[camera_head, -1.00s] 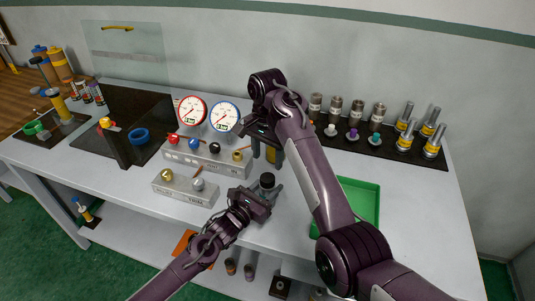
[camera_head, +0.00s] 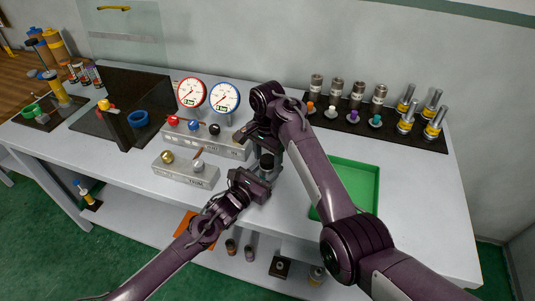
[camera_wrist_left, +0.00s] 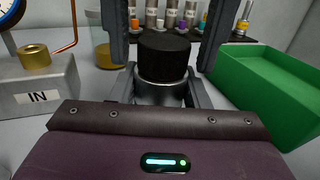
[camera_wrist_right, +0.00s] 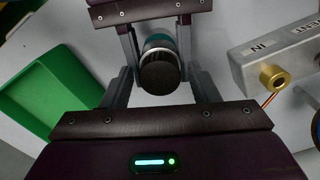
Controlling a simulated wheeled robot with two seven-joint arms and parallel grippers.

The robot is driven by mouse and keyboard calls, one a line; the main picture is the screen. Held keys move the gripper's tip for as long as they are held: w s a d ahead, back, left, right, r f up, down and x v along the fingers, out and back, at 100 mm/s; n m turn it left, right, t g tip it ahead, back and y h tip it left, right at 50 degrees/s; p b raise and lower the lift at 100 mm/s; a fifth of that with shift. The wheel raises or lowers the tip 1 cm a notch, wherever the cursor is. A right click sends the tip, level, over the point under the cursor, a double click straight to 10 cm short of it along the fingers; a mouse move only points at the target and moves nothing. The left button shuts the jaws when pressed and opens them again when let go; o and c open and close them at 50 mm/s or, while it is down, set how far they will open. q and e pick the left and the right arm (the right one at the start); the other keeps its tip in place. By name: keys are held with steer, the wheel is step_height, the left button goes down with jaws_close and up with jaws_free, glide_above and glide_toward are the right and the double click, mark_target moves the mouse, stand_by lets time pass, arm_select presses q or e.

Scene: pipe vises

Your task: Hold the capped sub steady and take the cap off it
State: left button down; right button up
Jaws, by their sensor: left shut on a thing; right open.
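The capped sub has a silver body (camera_wrist_left: 162,90) and a black cap (camera_wrist_left: 164,55). It stands upright in front of my left wrist camera. My left gripper (camera_head: 264,174) is shut on the silver body below the cap. My right gripper (camera_head: 263,143) reaches down from above. Its open fingers stand on both sides of the cap in the left wrist view, with visible gaps. The right wrist view looks down on the cap (camera_wrist_right: 158,76) between the right fingers, with a teal band beyond it. In the head view the arms hide much of the sub.
A green tray (camera_head: 371,176) lies to the right. A grey valve block (camera_head: 185,172) and a longer block with knobs stand left, with two gauges (camera_head: 224,97) behind. A black mat (camera_head: 345,123) holds several fittings at the back right. An amber jar (camera_wrist_left: 106,52) stands close behind the sub.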

steer(key=c, duration=1)
steer(key=n, duration=1)
steer(key=o, duration=1.1)
